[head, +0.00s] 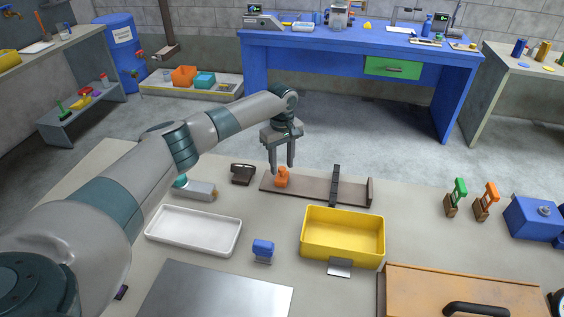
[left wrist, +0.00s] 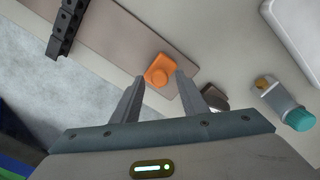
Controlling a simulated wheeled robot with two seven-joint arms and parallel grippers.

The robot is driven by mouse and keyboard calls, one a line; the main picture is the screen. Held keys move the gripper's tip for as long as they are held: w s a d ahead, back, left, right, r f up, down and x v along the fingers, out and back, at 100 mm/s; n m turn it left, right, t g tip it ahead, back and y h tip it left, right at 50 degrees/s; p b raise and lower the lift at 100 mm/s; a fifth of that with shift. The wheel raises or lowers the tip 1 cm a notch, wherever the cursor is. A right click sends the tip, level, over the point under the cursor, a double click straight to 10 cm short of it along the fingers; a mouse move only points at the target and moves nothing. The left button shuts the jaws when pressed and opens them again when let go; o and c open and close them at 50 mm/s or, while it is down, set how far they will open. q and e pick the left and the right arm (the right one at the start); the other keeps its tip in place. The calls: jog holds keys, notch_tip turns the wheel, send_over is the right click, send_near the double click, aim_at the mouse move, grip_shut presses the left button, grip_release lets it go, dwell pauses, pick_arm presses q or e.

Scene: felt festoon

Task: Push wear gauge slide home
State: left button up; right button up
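The wear gauge appears as a long brown base (head: 318,188) on the bench, with a black notched bar (head: 335,186) across it and a raised stop at its right end. An orange slide with a round knob (head: 282,178) sits near the base's left end, apart from the black bar. My left gripper (head: 281,169) points down at the orange slide, fingers apart. In the left wrist view the orange slide (left wrist: 160,71) shows just beyond and between the open fingertips (left wrist: 159,77); I cannot tell whether they touch it. My right gripper is not in view.
A dark brown block (head: 243,174) and a grey cylinder with a teal cap (head: 196,188) lie left of the base. A white tray (head: 194,251), blue stamp-like object (head: 263,248) and yellow bin (head: 343,258) stand in front. Green and orange handled tools (head: 459,190) stand at right.

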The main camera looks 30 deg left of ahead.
pick_arm(q)
jog(key=shift+f, duration=0.3)
grip_shut()
jog(key=shift+w+d+r+p, duration=0.1)
jog(key=shift+w+d+p, duration=0.25)
jog(key=shift+d, duration=0.55)
jog(key=shift+w+d+p, duration=0.1)
jog(key=shift+d+p, duration=0.35)
jog(key=shift+d, duration=0.45)
jog(key=shift+w+d+r+p, duration=0.1)
jog(key=shift+w+d+p, duration=0.25)
jog(key=shift+d, duration=0.55)
jog(key=shift+d+f, duration=0.15)
jog(key=shift+d, duration=0.3)
jog(key=shift+c, duration=2.2)
grip_release()
jog(key=o, duration=0.4)
jog(key=shift+d, duration=0.1)
